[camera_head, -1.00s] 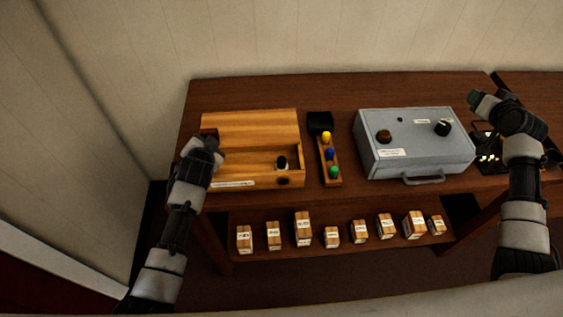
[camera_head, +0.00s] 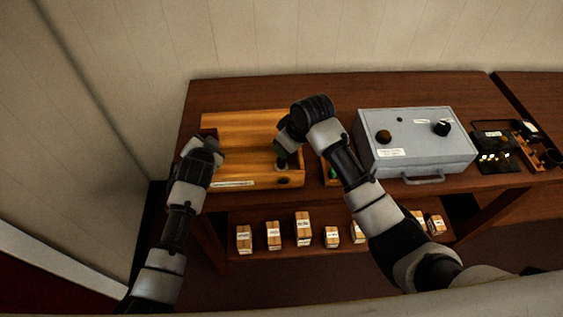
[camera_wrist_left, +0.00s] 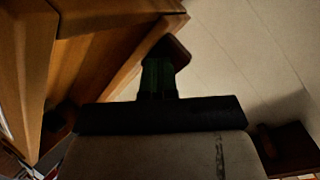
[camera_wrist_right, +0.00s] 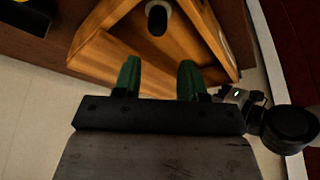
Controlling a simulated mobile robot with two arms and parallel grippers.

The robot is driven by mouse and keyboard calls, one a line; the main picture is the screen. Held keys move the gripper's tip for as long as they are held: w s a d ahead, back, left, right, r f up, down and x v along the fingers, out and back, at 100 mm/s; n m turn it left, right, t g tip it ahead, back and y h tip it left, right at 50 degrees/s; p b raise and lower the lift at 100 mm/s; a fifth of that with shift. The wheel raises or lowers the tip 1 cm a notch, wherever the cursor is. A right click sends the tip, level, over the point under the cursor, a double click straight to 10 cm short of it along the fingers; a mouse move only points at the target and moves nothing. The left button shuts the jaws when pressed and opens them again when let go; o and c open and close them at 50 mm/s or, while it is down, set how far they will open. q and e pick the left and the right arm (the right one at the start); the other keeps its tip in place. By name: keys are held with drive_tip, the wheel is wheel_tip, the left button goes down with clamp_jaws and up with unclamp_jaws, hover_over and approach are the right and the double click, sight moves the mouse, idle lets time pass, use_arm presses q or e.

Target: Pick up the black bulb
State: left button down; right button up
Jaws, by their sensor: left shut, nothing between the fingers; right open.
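The black bulb (camera_wrist_right: 157,18) stands in the open wooden box (camera_head: 232,184), in its right part, with a pale ring around it.
A grey control box (camera_head: 420,150) with knobs and a front handle stands right of the wooden box. A small rack (camera_head: 331,174) between them is mostly covered by my right arm. Black items (camera_head: 497,158) lie farther right. Several labelled blocks (camera_head: 302,229) sit on the lower shelf.

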sight(278, 157)
drive_tip(key=x, duration=0.3)
drive_tip(key=shift+w+f, duration=0.1)
drive_tip(key=shift+f, duration=0.1)
drive_tip(key=x, duration=0.4)
drive_tip(key=shift+s+d+f, duration=0.1)
drive_tip(key=shift+s+d, duration=0.1)
drive_tip(key=shift+d, duration=0.15)
drive_tip(key=shift+w+a+f, duration=0.15)
drive_tip(key=shift+w+f, duration=0.05)
drive_tip(key=shift+f, duration=0.45)
drive_tip(key=c, duration=0.7)
wheel_tip(278, 157, up, 15)
